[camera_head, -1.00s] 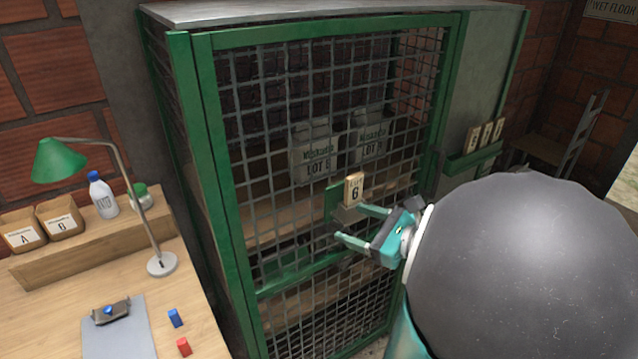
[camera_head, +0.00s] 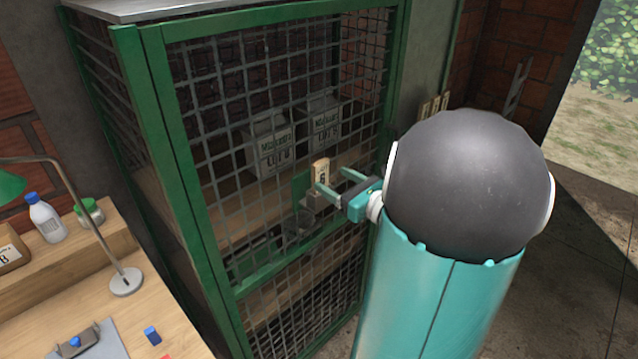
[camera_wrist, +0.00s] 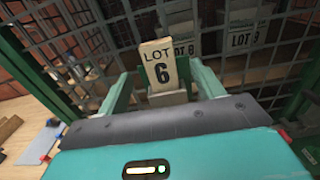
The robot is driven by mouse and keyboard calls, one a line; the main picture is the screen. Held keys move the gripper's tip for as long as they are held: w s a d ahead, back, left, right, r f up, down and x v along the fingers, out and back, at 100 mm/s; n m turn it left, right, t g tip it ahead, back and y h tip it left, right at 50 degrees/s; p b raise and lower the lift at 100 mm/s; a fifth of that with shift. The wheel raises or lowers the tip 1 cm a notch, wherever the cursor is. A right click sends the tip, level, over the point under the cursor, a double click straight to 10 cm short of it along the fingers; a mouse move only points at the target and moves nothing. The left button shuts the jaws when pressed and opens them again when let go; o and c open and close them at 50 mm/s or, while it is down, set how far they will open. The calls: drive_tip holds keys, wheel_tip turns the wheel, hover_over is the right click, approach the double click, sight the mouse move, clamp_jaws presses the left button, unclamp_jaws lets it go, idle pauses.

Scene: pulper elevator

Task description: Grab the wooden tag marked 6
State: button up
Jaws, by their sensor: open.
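The wooden tag marked 6 (camera_head: 320,172) stands upright in a small holder on the green mesh door of the cage. In the wrist view the tag (camera_wrist: 160,66) reads "LOT 6" and faces me. My gripper (camera_head: 331,181) is open, with its teal fingers reaching toward the tag. In the wrist view my gripper (camera_wrist: 160,88) has one finger on each side of the tag, with a gap showing on both sides. I cannot tell how deep the tag sits between the fingertips.
The green mesh cage (camera_head: 155,130) holds lot boxes (camera_head: 268,145) behind its wire. More wooden tags (camera_head: 434,105) stand in a rack to the right. A desk (camera_head: 110,315) with a lamp (camera_head: 126,282), a bottle (camera_head: 45,220) and a clipboard (camera_head: 95,343) is at the left.

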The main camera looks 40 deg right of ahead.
sight(323, 174)
drive_tip(key=w, duration=0.5)
drive_tip(key=shift+w+a, duration=0.1)
drive_tip(key=shift+w, duration=0.25)
drive_tip(key=shift+c, duration=0.5)
drive_tip(key=c, duration=1)
